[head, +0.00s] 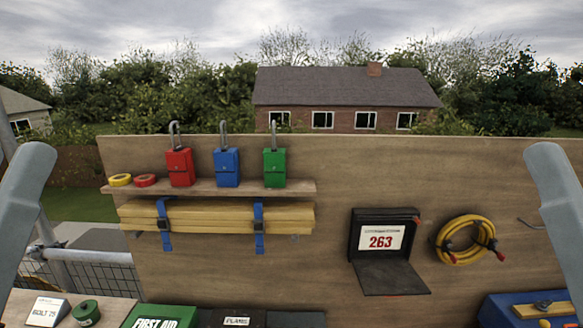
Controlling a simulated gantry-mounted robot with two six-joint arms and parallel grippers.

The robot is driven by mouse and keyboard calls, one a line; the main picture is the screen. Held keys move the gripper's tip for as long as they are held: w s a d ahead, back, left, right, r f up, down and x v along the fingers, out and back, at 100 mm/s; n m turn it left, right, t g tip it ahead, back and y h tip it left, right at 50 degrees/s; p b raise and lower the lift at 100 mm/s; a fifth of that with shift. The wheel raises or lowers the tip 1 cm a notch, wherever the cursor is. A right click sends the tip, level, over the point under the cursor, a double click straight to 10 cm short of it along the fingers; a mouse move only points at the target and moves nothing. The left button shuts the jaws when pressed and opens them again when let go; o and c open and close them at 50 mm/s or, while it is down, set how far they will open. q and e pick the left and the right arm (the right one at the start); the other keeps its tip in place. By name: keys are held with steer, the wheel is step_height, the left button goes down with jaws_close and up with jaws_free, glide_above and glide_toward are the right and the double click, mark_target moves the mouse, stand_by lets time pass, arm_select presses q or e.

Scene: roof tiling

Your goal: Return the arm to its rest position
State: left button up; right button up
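Only a grey link of my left arm (22,190) shows at the left edge in the head view. A matching grey link of my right arm (560,195) shows at the right edge. Both links stand at a slant, and their lower parts run out of the picture. Neither gripper is in view, so I cannot see whether they are open or hold anything.
A wooden board (380,165) stands ahead with a shelf (215,187) of red, blue and green padlocks, strapped timber (205,214), an open black box (390,276) and a yellow hose coil (442,240). Below are a green first aid box (160,317) and a blue box (492,312).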

arm_select(q)
step_height(320, 180, up, 15)
steer(key=p, duration=1.1)
arm_select(e)
step_height(320, 180, up, 15)
arm_select(q)
step_height(320, 180, down, 61)
steer(key=b, duration=6)
steer(key=shift+b, duration=0.3)
arm_select(e)
step_height(320, 180, down, 61)
arm_select(q)
steer(key=shift+r, duration=0.1)
arm_select(e)
steer(key=shift+r, duration=0.1)
